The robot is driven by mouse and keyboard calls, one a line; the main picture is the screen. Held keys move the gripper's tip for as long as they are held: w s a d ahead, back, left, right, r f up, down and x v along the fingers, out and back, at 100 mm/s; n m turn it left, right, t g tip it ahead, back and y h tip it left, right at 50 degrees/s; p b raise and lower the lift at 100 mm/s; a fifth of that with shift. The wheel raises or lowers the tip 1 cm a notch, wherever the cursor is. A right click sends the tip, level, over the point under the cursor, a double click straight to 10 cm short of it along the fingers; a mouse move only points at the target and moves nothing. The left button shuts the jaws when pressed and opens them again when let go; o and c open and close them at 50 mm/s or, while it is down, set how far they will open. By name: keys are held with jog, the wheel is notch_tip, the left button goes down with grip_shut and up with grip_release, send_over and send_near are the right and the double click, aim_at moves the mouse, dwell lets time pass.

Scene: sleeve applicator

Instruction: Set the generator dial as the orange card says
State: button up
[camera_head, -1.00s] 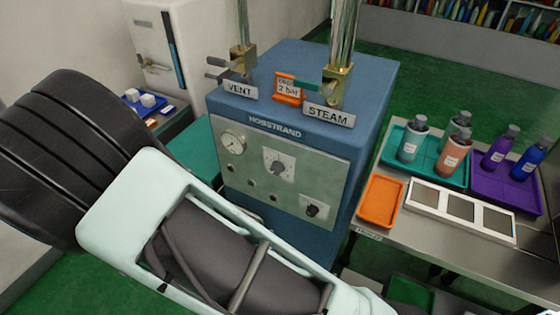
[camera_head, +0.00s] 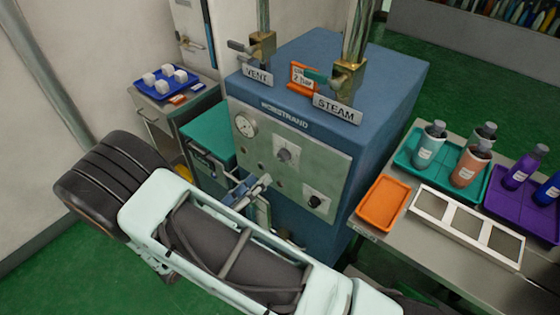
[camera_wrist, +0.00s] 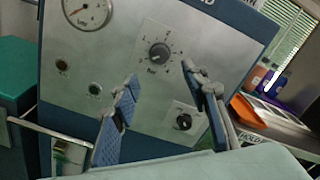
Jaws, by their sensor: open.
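The blue generator (camera_head: 390,85) has a pale front panel. Its round dark dial (camera_head: 285,155), on a white scale plate, also shows in the wrist view (camera_wrist: 158,53) with numbers around it. I cannot tell the pointer's exact setting. The orange card (camera_head: 300,76) stands on top of the generator; "2 bar" is readable, the line above is unclear. My gripper (camera_head: 251,189) is open and empty, in front of the panel, below the dial in the head view. In the wrist view its blue-padded fingers (camera_wrist: 165,102) are spread, with the dial above and between them, apart from both.
A pressure gauge (camera_head: 246,125) sits left of the dial, and a second black knob (camera_head: 316,202) lower right. VENT (camera_head: 257,75) and STEAM (camera_head: 337,109) valves stand on top. An orange tray (camera_head: 383,204) lies on the bench at right; a teal cabinet (camera_head: 208,133) is at left.

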aim_at(281, 159)
jog(key=p+x, duration=0.1)
jog(key=x, duration=0.8)
jog(key=shift+w+d+p, duration=0.2)
jog(key=shift+p, duration=0.15)
grip_shut()
